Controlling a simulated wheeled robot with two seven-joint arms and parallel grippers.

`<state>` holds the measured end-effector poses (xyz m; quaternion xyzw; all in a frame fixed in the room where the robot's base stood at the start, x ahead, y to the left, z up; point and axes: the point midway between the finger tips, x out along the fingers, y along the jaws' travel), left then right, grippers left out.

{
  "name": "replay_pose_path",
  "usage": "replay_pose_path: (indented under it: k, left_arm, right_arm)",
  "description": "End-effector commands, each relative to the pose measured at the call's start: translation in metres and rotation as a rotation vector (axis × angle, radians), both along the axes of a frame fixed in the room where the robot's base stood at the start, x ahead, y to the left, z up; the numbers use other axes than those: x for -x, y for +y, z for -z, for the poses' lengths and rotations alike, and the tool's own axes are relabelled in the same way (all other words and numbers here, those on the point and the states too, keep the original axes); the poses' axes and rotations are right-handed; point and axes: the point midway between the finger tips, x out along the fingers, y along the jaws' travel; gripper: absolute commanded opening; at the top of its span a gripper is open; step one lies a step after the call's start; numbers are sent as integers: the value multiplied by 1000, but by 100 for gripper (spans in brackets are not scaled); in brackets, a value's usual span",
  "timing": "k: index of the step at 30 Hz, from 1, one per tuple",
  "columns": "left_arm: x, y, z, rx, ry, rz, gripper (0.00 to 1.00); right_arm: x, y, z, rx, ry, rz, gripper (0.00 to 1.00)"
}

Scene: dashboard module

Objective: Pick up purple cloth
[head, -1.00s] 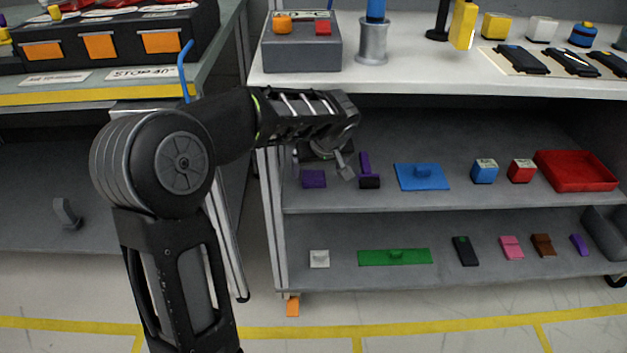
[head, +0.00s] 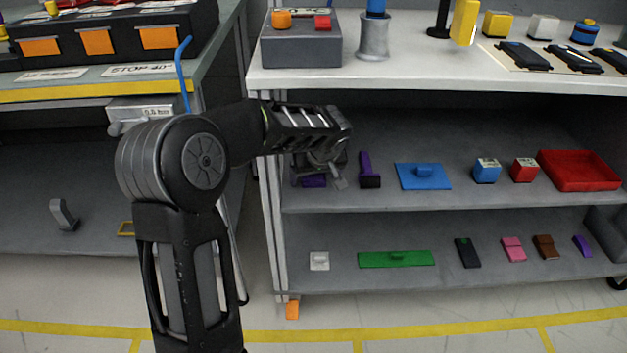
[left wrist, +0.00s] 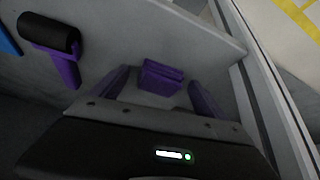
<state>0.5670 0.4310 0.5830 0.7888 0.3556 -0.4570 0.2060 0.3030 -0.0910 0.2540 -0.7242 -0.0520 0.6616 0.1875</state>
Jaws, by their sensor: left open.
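The purple cloth (head: 314,181) lies folded on the upper shelf of the cart, near its left end. In the head view my left gripper hides part of it. In the left wrist view the cloth (left wrist: 161,77) shows as a small folded block between and beyond the fingertips. My left gripper (head: 320,176) is open, pointing down over the cloth; its fingers (left wrist: 159,80) flank the cloth in the left wrist view. I cannot tell the exact height gap. My right gripper is not in view.
A purple-handled tool with a black end (head: 369,170) lies on the shelf just right of the cloth. Farther right are a blue plate-like item (head: 422,177), blue and red blocks and a red tray (head: 577,171). The white tabletop (head: 420,77) overhangs above; the shelf's left post is close.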

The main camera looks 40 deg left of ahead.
Motion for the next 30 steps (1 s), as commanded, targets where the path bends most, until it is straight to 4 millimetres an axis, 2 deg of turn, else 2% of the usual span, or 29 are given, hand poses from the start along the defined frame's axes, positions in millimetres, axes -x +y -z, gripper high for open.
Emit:
replay_pose_path:
  k: [14,30]
  left_arm:
    - [0,0,-1,0,0,0,85]
    - [0,0,-1,0,0,0,41]
  right_arm:
    - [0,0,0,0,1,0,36]
    - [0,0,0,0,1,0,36]
